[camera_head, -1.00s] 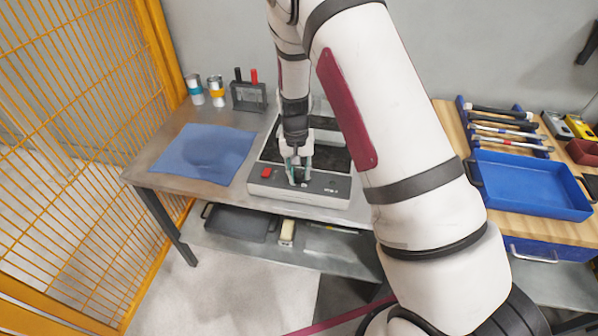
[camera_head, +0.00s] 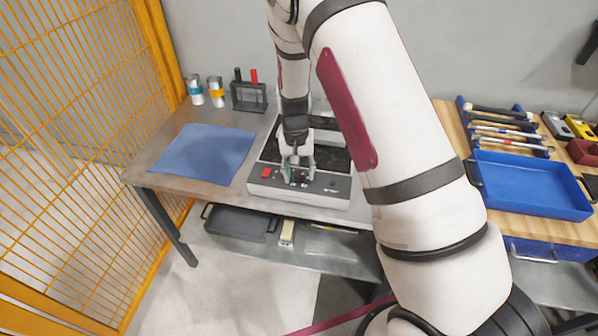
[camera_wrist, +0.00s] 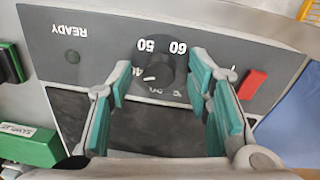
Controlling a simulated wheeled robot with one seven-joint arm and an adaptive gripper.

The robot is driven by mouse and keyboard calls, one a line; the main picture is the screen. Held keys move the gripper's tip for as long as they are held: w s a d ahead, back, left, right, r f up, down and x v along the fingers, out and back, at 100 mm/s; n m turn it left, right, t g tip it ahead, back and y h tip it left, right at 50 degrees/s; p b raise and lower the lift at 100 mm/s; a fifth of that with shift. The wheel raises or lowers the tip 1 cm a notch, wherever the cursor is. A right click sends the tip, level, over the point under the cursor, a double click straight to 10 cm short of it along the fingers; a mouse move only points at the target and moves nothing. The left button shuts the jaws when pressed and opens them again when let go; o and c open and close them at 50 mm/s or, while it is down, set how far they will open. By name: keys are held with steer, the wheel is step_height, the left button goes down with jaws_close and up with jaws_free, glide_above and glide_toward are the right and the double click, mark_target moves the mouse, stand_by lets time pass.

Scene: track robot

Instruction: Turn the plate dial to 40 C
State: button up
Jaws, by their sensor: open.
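The hot plate (camera_head: 322,189) stands near the front edge of the metal bench, its sloped front panel facing me. In the wrist view the black plate dial (camera_wrist: 156,70) shows upside down, with a white pointer mark on its lower left side, toward the partly hidden 40. The 50 and 60 are readable above it; the lower marking is partly hidden. My gripper (camera_wrist: 160,77) is open, its green-padded fingers apart on either side of the dial with visible gaps. It also shows over the panel in the head view (camera_head: 299,168).
A red switch (camera_wrist: 251,84) and a READY lamp (camera_wrist: 72,57) flank the dial. A blue cloth (camera_head: 203,153) lies left of the plate. A rack (camera_head: 248,97) and two cans stand behind. A blue tray (camera_head: 530,184) sits right. A yellow mesh fence (camera_head: 75,120) bounds the left.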

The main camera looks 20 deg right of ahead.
step_height(320, 180, up, 12)
steer(key=shift+a, duration=0.3)
steer(key=shift+w+f, duration=0.1)
stand_by(0.3)
step_height(320, 180, up, 10)
steer(key=f+t, duration=0.1)
glide_above(297, 175)
steer(key=s, duration=0.5)
steer(key=s+r+n+t+y, duration=0.1)
steer(key=s+r+n, duration=0.1)
steer(key=s+r, duration=0.7)
steer(key=s+d+r+n+t, duration=0.1)
steer(key=s+r+n+t, duration=0.1)
steer(key=s, duration=1.3)
step_height(297, 175, up, 2)
steer(key=shift+r+t, duration=0.25)
steer(key=shift+t, duration=0.35)
